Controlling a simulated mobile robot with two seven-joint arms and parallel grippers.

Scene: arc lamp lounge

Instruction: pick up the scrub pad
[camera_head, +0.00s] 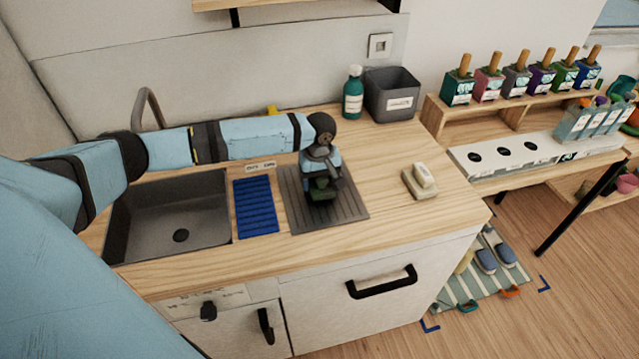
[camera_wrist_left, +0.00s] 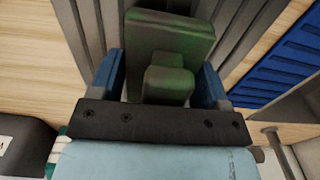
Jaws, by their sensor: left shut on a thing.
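A dark green scrub pad (camera_head: 321,194) with a raised block-like grip is at the grey ribbed drying mat (camera_head: 354,208). In the left wrist view the green pad (camera_wrist_left: 168,38) lies between my blue fingers, its grip towards the camera. My left gripper (camera_head: 320,182) points down over the mat and is shut on the green pad. My arm and gripper hide part of it in the head view. I cannot tell whether it touches the mat. My right gripper is not in view.
A similar pad with a cream grip (camera_head: 421,178) lies on the wooden counter to the right. A blue ribbed mat (camera_head: 255,207) and the sink (camera_head: 150,222) are to the left. A teal bottle (camera_head: 353,95) and a grey bin (camera_head: 392,97) stand behind.

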